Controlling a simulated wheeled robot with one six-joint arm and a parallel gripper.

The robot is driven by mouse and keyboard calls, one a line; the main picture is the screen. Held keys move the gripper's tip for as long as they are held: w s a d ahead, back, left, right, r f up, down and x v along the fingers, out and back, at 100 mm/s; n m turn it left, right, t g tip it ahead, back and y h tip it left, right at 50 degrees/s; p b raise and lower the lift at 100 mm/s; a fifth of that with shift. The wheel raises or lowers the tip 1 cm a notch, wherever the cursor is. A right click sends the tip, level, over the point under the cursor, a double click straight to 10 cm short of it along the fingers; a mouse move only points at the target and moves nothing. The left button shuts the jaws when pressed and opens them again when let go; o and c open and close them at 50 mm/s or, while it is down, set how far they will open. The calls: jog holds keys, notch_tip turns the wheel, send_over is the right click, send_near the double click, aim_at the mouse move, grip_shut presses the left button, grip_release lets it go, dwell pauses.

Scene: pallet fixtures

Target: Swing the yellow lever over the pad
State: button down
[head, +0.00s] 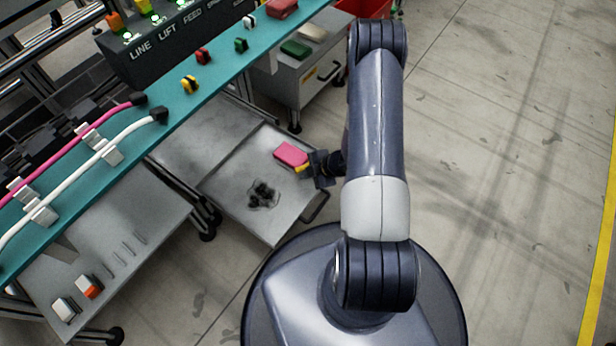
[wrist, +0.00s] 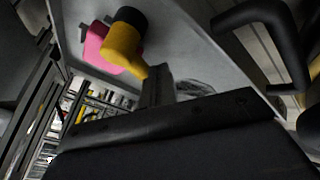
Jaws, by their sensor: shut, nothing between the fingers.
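The pink pad (head: 290,153) is on the grey tray by the robot. The yellow lever (head: 302,168) shows as a small bit at the pad's lower right edge. In the wrist view the yellow lever (wrist: 122,48) has a black round end and covers part of the pink pad (wrist: 94,44). I cannot tell whether it lies over the pad or beside it. My gripper (head: 318,167) is just right of the lever, shut and empty. In the wrist view my gripper (wrist: 158,85) is close to the lever's lower end; whether they touch is unclear.
The tray (head: 235,185) has a dark patch with black pieces (head: 263,194) and a black handle (head: 316,206), which also shows in the wrist view (wrist: 262,18). A teal bench (head: 185,100) with cables and small knobs runs along the left. Open floor (head: 500,150) lies to the right.

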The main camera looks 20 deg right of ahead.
jog(key=shift+w+a, duration=0.35)
jog(key=shift+w, duration=0.2)
jog(key=shift+w+a, duration=0.3)
jog(key=shift+w, duration=0.4)
jog(key=shift+r+p, duration=0.1)
jog(key=shift+p, duration=0.25)
dwell(0.7)
